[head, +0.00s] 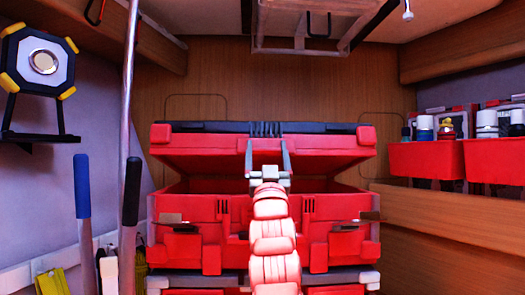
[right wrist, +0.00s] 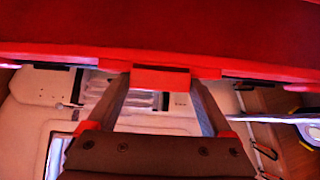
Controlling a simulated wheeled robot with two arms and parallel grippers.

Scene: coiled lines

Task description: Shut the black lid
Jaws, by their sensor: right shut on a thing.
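The black lid (head: 210,128), black on top with red corners and a red underside, is partly raised over the red toolbox (head: 190,208). A dark gap shows between lid and box. My right gripper (head: 267,146) is at the middle of the lid's front edge, fingers upward. In the right wrist view the fingers (right wrist: 160,88) are on either side of a red tab (right wrist: 160,77) on the lid's edge, and the gripper is shut on it. The red lid surface (right wrist: 160,35) fills the top of that view. My left gripper is not in view.
Red bins with bottles (head: 426,160) stand on a wooden ledge at right. Poles with blue (head: 82,186) and black grips stand at left. A work lamp (head: 40,62) hangs upper left. A framed rack (head: 310,25) hangs above the lid, with clear space between.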

